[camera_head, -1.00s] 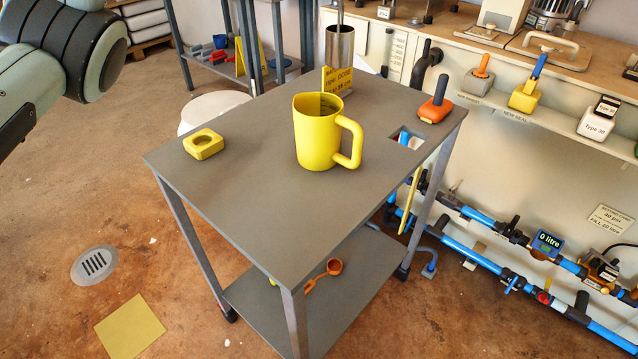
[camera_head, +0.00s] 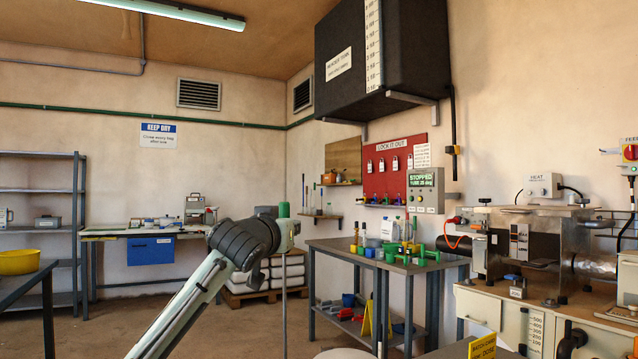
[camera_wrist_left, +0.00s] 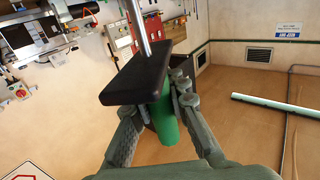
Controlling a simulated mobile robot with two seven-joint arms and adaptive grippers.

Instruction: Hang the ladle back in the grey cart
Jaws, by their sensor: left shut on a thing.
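My left gripper (camera_head: 286,232) is raised near the middle of the head view and shut on a tool with a green grip (camera_head: 284,209) and a thin metal rod hanging straight down below it. In the left wrist view my gripper (camera_wrist_left: 166,105) closes around the green grip (camera_wrist_left: 165,124). A dark flat block and the metal rod extend from the grip there. The rod's far end is outside the wrist view, and I cannot make out a ladle bowl. The grey cart cannot be clearly made out now; its yellow sign (camera_head: 482,347) shows at the bottom right. My right gripper is out of view.
A grey table (camera_head: 340,249) with bottles and green items stands right of the gripper. Stacked white sacks (camera_head: 270,272) lie behind it. A workbench (camera_head: 585,325) with machinery is at right. Open floor (camera_head: 120,325) lies at left.

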